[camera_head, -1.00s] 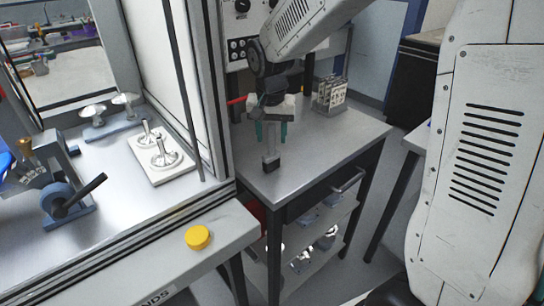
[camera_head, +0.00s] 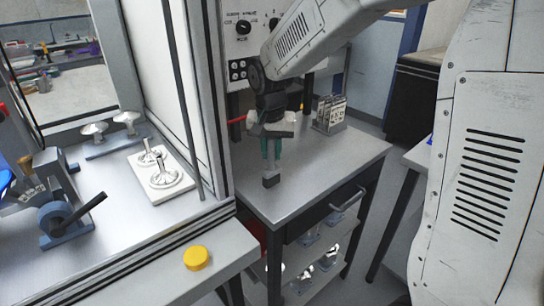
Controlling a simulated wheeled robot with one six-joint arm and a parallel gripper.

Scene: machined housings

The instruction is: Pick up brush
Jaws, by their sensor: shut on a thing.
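My gripper (camera_head: 271,150) hangs over the grey cart top, its two teal fingers pointing down. It is shut on the brush (camera_head: 271,180), whose dark grey block end shows just below the fingertips. The upper part of the brush is mostly hidden between the fingers. The brush is upright. I cannot tell whether its lower end touches the cart top or hangs just above it.
The cart (camera_head: 330,180) has clear top around the brush. A rack of metal parts (camera_head: 329,114) stands at its back. At left, a machine bay holds a white plate with shiny parts (camera_head: 162,175) and a blue clamp (camera_head: 65,218). A yellow button (camera_head: 197,258) sits in front.

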